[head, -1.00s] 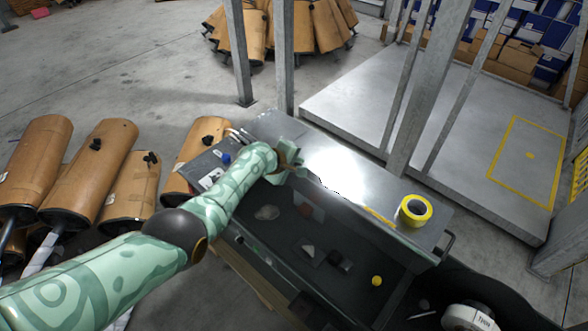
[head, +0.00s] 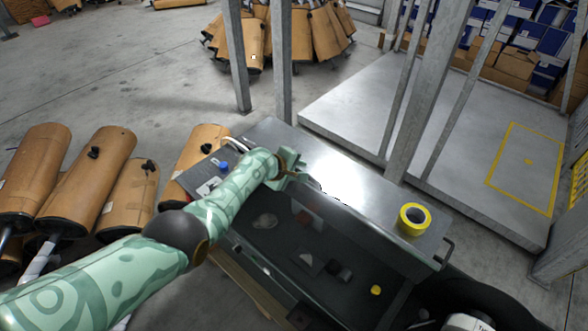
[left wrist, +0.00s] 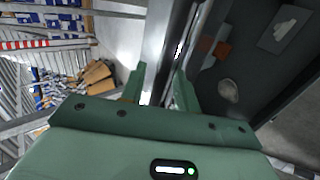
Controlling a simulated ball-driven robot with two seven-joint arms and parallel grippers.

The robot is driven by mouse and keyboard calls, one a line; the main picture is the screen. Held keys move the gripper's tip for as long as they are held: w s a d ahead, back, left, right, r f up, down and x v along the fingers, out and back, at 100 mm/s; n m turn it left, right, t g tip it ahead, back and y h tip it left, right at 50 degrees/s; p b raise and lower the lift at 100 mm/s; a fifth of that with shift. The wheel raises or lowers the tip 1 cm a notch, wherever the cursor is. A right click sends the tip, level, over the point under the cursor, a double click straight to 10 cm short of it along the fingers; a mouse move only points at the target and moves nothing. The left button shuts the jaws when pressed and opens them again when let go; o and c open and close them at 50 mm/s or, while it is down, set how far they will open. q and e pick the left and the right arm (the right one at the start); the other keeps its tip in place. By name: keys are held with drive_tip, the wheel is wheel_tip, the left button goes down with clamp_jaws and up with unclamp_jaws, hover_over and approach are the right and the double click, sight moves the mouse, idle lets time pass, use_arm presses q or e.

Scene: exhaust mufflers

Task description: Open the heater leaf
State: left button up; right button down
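A shiny grey metal leaf (head: 345,170) lies as the flat top of a dark metal unit in the head view. Below its front edge is a dark recess (head: 285,250) with several small scraps in it. My left gripper (head: 298,176) is at the leaf's front edge, toward its left part. In the left wrist view its two fingers (left wrist: 160,90) stand apart on either side of a bright metal edge (left wrist: 164,65), and the dark recess (left wrist: 235,60) lies to the right. Whether a finger touches the edge is not clear. My right gripper does not show.
A yellow tape roll (head: 413,219) sits on the leaf's right end, near a handle (head: 446,254). Brown mufflers (head: 95,180) lie at the left and more are piled (head: 270,35) behind. Grey posts (head: 420,110) rise behind the unit, beside a low metal platform (head: 480,140).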

use_arm(q)
drive_tip(key=p+v, duration=1.3)
drive_tip(key=v, duration=0.3)
drive_tip(key=shift+a+r, duration=0.1)
